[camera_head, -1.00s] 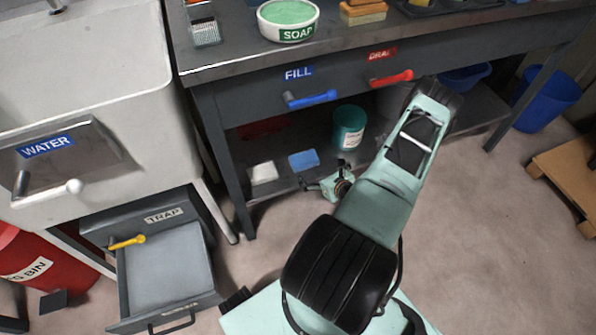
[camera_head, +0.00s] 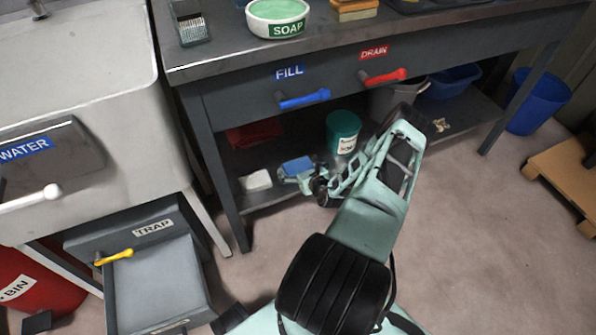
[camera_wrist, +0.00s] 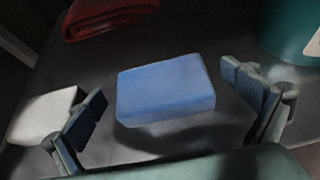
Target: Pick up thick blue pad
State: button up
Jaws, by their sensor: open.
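The thick blue pad (camera_wrist: 165,95) lies flat on the dark lower shelf under the bench. In the wrist view it sits between and a little beyond the two fingers of my gripper (camera_wrist: 172,118). The gripper is open, with a finger on each side and a gap between each finger and the pad. In the head view the pad (camera_head: 297,166) shows just behind my gripper (camera_head: 292,180), which is at the shelf's front and partly hides it.
A white pad (camera_wrist: 42,115) lies close by the left finger. A folded red cloth (camera_wrist: 108,16) lies behind. A teal tub (camera_wrist: 290,30) stands at the right. The bench top (camera_head: 225,65) overhangs the shelf. The open trap drawer (camera_head: 155,285) is at lower left.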

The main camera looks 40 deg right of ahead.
jog(key=shift+w+d+f, duration=0.1)
jog(key=shift+w+f, duration=0.1)
jog(key=shift+w, duration=0.1)
jog(key=shift+c, duration=0.3)
jog(key=c, duration=1.1)
